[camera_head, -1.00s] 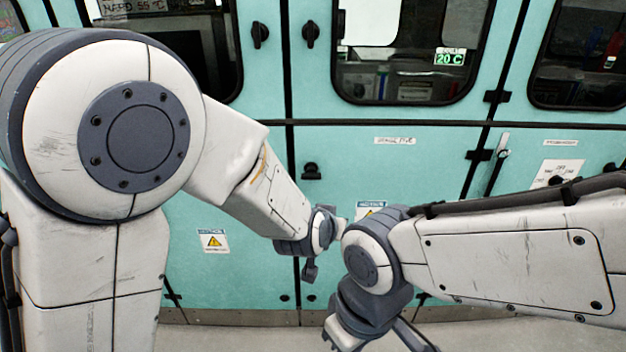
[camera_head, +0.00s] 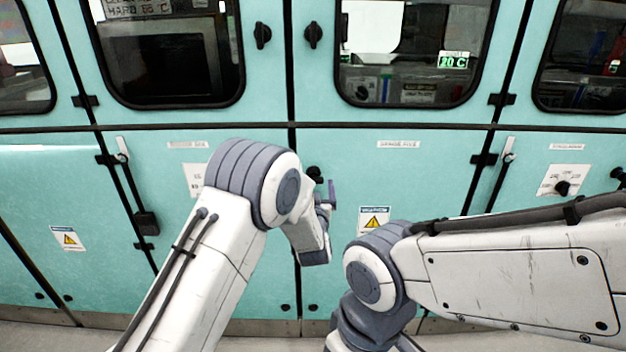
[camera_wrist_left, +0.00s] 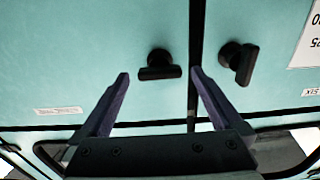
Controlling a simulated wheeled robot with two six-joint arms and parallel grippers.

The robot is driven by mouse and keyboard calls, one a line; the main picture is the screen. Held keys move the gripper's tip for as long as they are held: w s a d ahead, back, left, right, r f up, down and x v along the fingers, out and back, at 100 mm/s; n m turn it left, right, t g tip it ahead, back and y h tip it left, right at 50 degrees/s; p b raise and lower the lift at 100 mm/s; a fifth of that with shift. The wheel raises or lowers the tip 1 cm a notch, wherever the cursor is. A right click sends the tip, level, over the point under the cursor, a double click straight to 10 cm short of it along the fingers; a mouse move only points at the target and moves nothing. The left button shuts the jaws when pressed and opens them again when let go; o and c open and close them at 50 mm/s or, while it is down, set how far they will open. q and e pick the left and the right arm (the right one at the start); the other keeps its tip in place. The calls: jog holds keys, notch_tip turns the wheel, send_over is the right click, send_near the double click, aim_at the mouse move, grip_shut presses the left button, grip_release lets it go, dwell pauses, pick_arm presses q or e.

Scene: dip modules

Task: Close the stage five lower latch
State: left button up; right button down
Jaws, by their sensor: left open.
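The stage five lower latch (camera_head: 315,174) is a black knob at the upper left of the turquoise lower door labelled stage five (camera_head: 398,144). In the left wrist view, which looks upside down, the latch (camera_wrist_left: 158,66) has its handle lying roughly level. My left gripper (camera_wrist_left: 160,72) is open, its two purple fingertips on either side of the latch. I cannot tell whether they touch it. In the head view one finger of the left gripper (camera_head: 328,192) shows just right of the latch. My right arm crosses the lower right, and its gripper is out of view.
The neighbouring door's latch (camera_wrist_left: 238,62) sits across the dark seam with its handle tilted nearly upright. Two upper latches (camera_head: 262,35) (camera_head: 313,36) stand upright above. A warning sticker (camera_head: 374,221) is right of my left gripper. My right forearm fills the lower right.

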aim_at(313, 183)
pick_arm(q)
jog(key=shift+w, duration=1.6)
jog(key=c, duration=1.3)
jog(key=shift+f+n+b, duration=0.15)
jog(key=shift+n+b, duration=0.45)
jog(key=shift+b, duration=0.15)
jog(key=n+b, duration=1.3)
jog(key=b, duration=0.4)
jog(key=shift+f+n+b, duration=0.1)
jog(key=shift+n+b, duration=0.25)
jog(key=shift+n, duration=0.05)
jog(key=shift+r+n+b, duration=0.2)
jog(key=shift+n+b, duration=1.3)
jog(key=shift+b, duration=0.1)
